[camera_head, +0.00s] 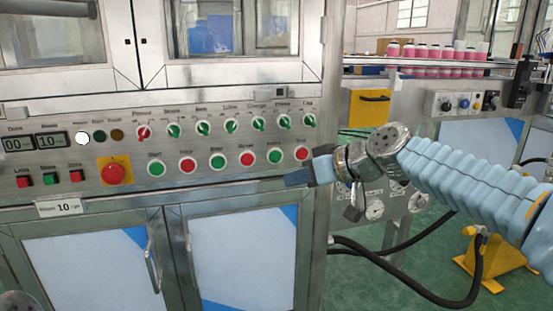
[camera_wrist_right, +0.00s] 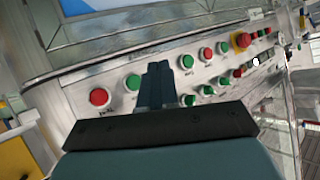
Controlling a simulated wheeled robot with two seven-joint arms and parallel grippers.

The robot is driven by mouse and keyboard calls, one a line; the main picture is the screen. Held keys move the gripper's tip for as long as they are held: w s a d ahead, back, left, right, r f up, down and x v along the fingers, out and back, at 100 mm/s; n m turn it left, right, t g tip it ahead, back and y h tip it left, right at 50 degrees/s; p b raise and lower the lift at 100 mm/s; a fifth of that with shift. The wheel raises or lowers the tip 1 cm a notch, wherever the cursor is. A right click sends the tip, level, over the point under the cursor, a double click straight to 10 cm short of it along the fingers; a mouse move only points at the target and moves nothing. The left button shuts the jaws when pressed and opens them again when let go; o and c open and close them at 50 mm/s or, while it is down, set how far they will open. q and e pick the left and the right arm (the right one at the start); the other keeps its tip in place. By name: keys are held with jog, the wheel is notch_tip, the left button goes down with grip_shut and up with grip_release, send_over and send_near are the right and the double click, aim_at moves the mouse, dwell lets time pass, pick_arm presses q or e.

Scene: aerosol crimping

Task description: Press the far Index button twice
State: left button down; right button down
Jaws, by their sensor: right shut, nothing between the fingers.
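A row of round green and red push buttons runs along the steel control panel (camera_head: 130,185). The small labels are blurred; the green button second from the right end (camera_head: 274,156) seems to read Index, and it also shows in the wrist view (camera_wrist_right: 132,82). My right gripper (camera_head: 292,178) is shut and empty, in front of the panel, just below the right end of the row. In the wrist view its closed fingers (camera_wrist_right: 156,85) point at the row and hide a button between two green ones. I cannot tell any contact. My left gripper is not in view.
A large red emergency button (camera_head: 114,173) on a yellow plate sits left of the row. Selector knobs (camera_head: 202,127) line up above it. Cabinet doors with handles (camera_head: 153,265) lie below. A second machine (camera_head: 440,105) with pink-and-white cans stands at right.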

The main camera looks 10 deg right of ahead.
aim_at(275, 157)
jog(key=shift+w+a+p, duration=0.15)
jog(key=shift+w+p, duration=1.5)
jog(key=shift+w, duration=2.75)
jog(key=shift+w, duration=0.2)
jog(key=shift+w, duration=0.25)
